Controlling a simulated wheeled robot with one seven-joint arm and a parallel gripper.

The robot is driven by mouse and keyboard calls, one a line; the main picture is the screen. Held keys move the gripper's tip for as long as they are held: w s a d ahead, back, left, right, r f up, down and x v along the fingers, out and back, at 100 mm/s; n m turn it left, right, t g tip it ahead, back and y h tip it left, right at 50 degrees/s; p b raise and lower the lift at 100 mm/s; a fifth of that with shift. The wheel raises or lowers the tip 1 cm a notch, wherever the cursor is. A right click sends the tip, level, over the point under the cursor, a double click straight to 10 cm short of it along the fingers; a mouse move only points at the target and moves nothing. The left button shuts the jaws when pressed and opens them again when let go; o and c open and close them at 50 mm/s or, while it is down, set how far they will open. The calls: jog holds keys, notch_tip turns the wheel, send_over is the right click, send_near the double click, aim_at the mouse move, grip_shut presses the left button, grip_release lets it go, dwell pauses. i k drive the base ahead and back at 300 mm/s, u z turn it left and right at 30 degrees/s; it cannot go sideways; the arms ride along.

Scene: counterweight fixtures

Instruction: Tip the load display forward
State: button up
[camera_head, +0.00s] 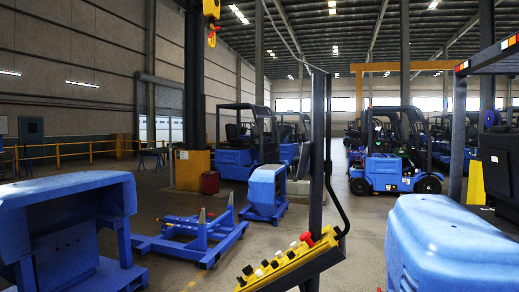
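No part is labelled as the load display. A thin dark panel (303,161), seen almost edge-on, sits against the left side of a black upright post (318,130) in the middle of the head view. It may be the display, but its face is hidden. Below it is a tilted yellow control panel (290,262) with several black and white knobs and a red button (307,238). A curved black bar (342,205) stands right of the post. My gripper is not in view.
A large blue counterweight (450,250) fills the lower right, with a dark boxy panel (498,160) above it. Blue castings (65,205) and a low blue frame (190,235) stand at left. Forklifts (397,165) are parked behind. Bare floor (365,250) shows right of the post.

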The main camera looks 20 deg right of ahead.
aim_at(304, 164)
jog(key=u, duration=0.7)
jog(key=i, duration=0.85)
jog(key=z, duration=2.35)
